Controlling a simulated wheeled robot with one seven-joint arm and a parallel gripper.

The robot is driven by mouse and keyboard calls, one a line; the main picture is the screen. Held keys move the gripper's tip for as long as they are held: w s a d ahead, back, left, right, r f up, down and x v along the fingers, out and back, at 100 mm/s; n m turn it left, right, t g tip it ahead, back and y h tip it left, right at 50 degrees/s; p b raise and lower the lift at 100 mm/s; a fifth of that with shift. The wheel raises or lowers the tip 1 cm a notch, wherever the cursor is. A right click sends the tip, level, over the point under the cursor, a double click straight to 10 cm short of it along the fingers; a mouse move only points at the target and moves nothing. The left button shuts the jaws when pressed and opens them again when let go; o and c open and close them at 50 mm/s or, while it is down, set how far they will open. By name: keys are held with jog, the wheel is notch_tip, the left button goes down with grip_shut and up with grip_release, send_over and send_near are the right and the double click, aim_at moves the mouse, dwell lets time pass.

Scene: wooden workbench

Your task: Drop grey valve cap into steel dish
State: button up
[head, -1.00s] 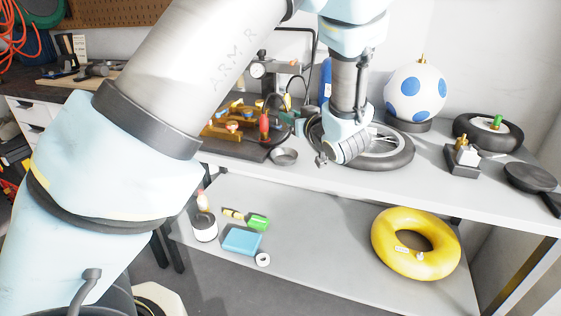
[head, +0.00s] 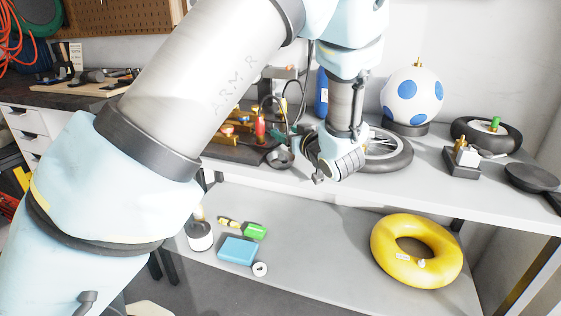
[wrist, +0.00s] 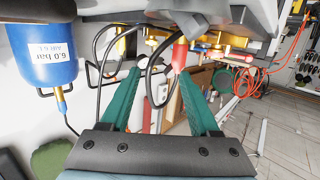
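The steel dish (head: 280,158) is a small round metal bowl on the bench top, near its front edge and left of the wheel. My gripper (head: 296,140) is low over the bench, its green fingers partly seen just behind and right of the dish. In the wrist view my gripper (wrist: 160,72) has its two green fingers spread apart, with a visible gap. A black cable loop and a red handle show through that gap, seemingly beyond the fingers. I cannot make out the grey valve cap in any view.
A spoked wheel (head: 398,158) lies under and behind my wrist. A tool board with a red-handled item (head: 260,129) is left of the dish. A blue bottle (wrist: 43,52) stands behind. A spotted ball (head: 412,95) and small tyre (head: 486,137) are to the right.

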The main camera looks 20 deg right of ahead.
jog(key=s+r+b, duration=0.1)
jog(key=s, duration=0.9)
jog(key=shift+s+d+r, duration=0.15)
jog(key=shift+s+r, duration=0.15)
jog(key=shift+s, duration=0.05)
jog(key=w+a+m+g+h+p, duration=0.1)
jog(key=w+a+g+h+p, duration=0.25)
jog(key=w+a+g, duration=0.6)
jog(key=s+a+g+y+p, duration=0.1)
jog(key=s+a, duration=0.4)
jog(key=a, duration=0.8)
jog(key=s+a+r+g+y+p, duration=0.1)
jog(key=s+a+g+p, duration=0.2)
jog(key=a, duration=1.1)
jog(key=shift+s+a+m+g+y, duration=0.35)
jog(key=shift+s+g, duration=0.2)
jog(key=shift+s, duration=0.3)
